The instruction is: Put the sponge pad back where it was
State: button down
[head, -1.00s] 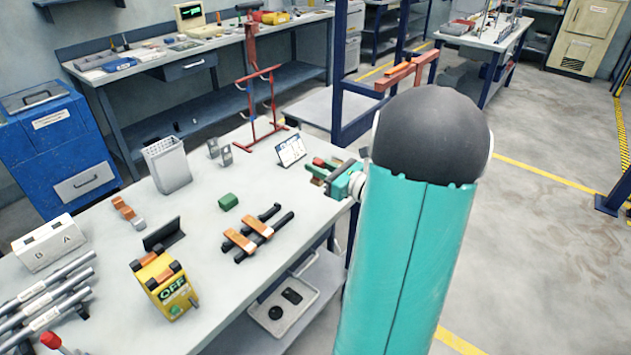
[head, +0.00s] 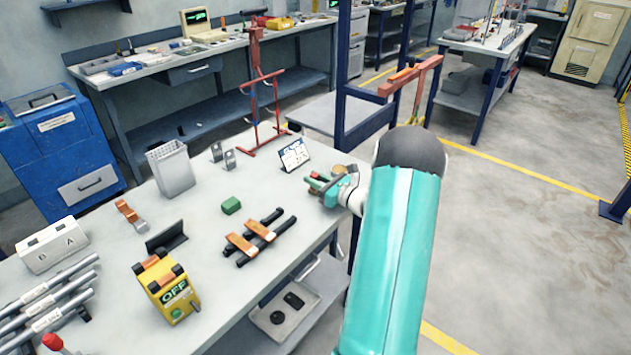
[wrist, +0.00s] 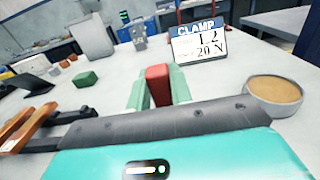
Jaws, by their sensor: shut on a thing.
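My gripper (wrist: 158,77) has pale green fingers closed on a red block (wrist: 158,88), which I take to be the sponge pad. The block stands upright between the fingers; its lower part is hidden by the wrist. In the head view my gripper (head: 319,183) is over the right end of the table, in front of the card stand. A round grey dish with a tan top (wrist: 271,104) is just right of the gripper in the wrist view. It also shows in the head view (head: 338,169), partly behind the gripper. I cannot tell whether the block touches the table.
A "CLAMP" card (wrist: 201,45) stands just beyond the gripper. A green block (head: 231,205), two black bars with orange pieces (head: 258,238) and a yellow "OFF" box (head: 166,286) lie to the left. A red stand (head: 264,110) rises behind. Bare table lies around the green block.

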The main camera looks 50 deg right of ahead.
jog(key=shift+f, duration=0.25)
jog(key=c, duration=1.3)
grip_release()
jog(key=shift+f, duration=0.15)
jog(key=shift+o, duration=0.2)
